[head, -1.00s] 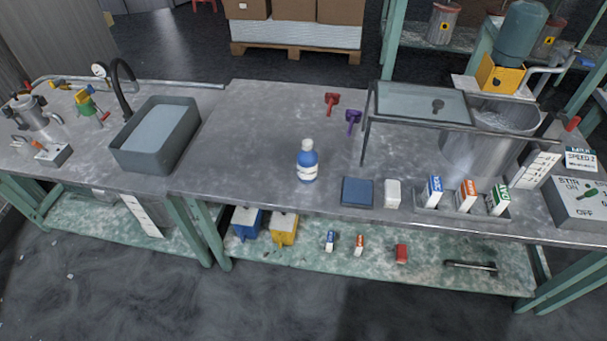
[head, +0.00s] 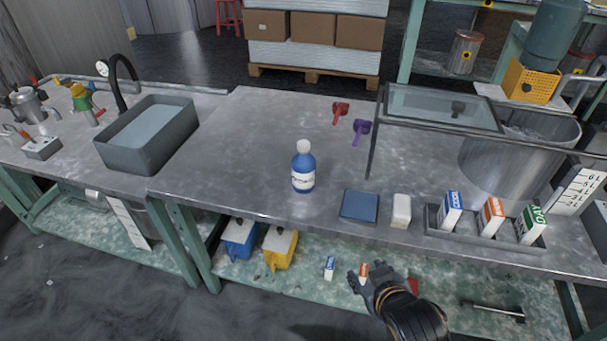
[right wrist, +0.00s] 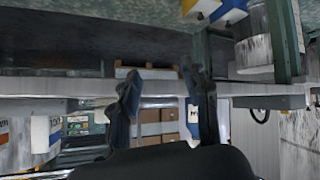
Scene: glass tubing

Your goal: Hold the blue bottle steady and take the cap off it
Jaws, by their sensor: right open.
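The blue bottle (head: 303,172) stands upright on the grey worktop, near its front edge. Its white cap (head: 304,146) is on top. My right gripper (head: 370,278) is in front of the bench, low and to the right of the bottle, apart from it. In the right wrist view its two fingers (right wrist: 160,78) are spread with nothing between them. That view looks upside down, and part of the bottle (right wrist: 192,110) shows beside one finger. My left gripper is in neither view.
A blue pad (head: 359,206), a white block (head: 401,210) and a tray (head: 485,236) of cartons lie right of the bottle. A glass-topped stand (head: 440,106) is behind them. A grey basin (head: 148,135) is at left. The worktop left of the bottle is clear.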

